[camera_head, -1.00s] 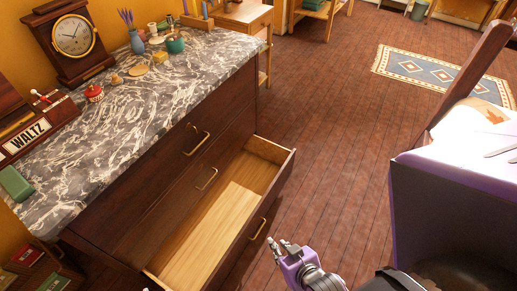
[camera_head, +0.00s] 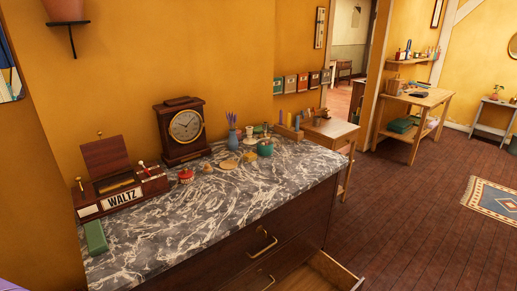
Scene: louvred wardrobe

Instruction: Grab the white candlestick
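A small white upright object (camera_head: 249,133) stands towards the back of the marble-topped dresser (camera_head: 215,225), between the blue vase (camera_head: 232,138) and the teal pot (camera_head: 265,149). It may be the white candlestick, but it is too small to tell for sure. Neither gripper shows now. A purple sliver at the bottom left corner does not show any fingers.
A wooden clock (camera_head: 183,130), a WALTZ box (camera_head: 122,190), a green block (camera_head: 95,236) and a red-lidded jar (camera_head: 186,175) stand on the dresser. A lower drawer (camera_head: 322,272) is pulled open.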

